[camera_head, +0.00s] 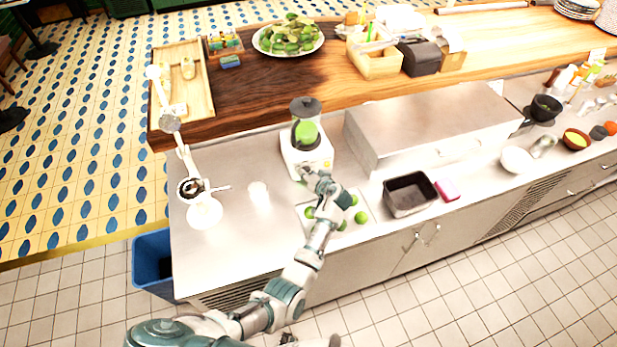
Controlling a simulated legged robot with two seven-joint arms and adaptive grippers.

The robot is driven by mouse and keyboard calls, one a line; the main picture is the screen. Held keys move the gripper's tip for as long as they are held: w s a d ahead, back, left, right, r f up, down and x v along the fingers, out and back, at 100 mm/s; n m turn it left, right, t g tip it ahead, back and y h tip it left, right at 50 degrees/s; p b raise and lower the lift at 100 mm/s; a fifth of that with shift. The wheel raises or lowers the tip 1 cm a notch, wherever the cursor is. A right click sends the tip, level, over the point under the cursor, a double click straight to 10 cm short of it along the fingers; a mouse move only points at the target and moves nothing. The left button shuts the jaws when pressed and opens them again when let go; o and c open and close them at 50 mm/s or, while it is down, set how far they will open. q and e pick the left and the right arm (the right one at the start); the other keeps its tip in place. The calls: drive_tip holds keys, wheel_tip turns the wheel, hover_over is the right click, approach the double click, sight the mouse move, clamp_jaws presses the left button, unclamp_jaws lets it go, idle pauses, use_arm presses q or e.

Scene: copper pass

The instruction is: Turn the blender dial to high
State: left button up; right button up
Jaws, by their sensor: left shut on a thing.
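The blender (305,150) stands on the steel counter, with a white base, a clear jar with green contents and a dark lid. My left gripper (306,174) reaches up to the lower front of the blender base. It is shut on the blender dial, which is mostly hidden behind the fingers. The dial's setting cannot be read. A small dark and pale part of mine (312,342) shows at the bottom edge, too cut off to tell the state of my right gripper.
A tray with green limes (361,217) lies below my left wrist. A white cup (259,193) and a white lamp-like stand (204,211) are to the left. A raised steel box (430,120) stands behind.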

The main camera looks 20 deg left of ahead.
use_arm(q)
drive_tip(key=shift+w+d+r+m+y, duration=0.1)
drive_tip(key=shift+w+r+m+y, duration=0.15)
drive_tip(key=shift+r+m+y, duration=0.15)
idle(0.3)
drive_tip(key=o, duration=1.2)
drive_tip(key=shift+f, duration=0.1)
drive_tip(key=shift+c, duration=0.2)
drive_tip(key=shift+d+f+b, duration=0.1)
drive_tip(key=shift+f+b, duration=0.1)
drive_tip(key=shift+b, duration=0.1)
wheel_tip(320, 180, up, 10)
drive_tip(key=shift+w+f, duration=0.1)
